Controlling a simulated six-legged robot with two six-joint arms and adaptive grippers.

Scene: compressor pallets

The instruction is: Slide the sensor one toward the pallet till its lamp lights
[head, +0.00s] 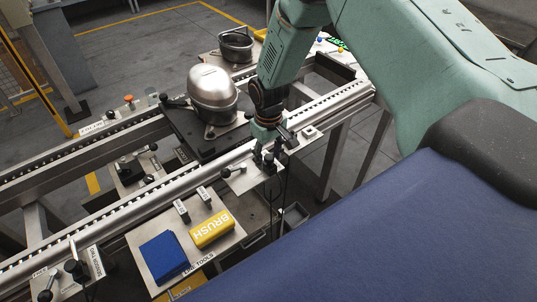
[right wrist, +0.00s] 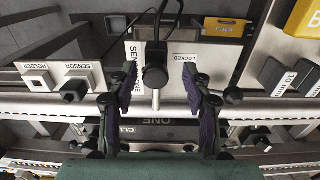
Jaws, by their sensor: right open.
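Sensor one is a black sensor head (right wrist: 155,72) with a cable, on a pale plate (right wrist: 192,58) with SENSOR ONE and LOCKED labels in the right wrist view. My right gripper (right wrist: 158,82) is open, its dark fingers on either side of the sensor head; I cannot tell whether they touch it. In the head view my right gripper (head: 265,136) points down over the sensor plate (head: 240,179) at the near rail and hides much of the sensor. The dark pallet (head: 186,137) lies across the rails just beyond. I see no lit lamp on the sensor. My left gripper is out of view.
A silver compressor (head: 212,92) stands on the pallet. Black cables (head: 284,205) hang below the plate. The sensor two bracket (head: 72,268) is lower left.

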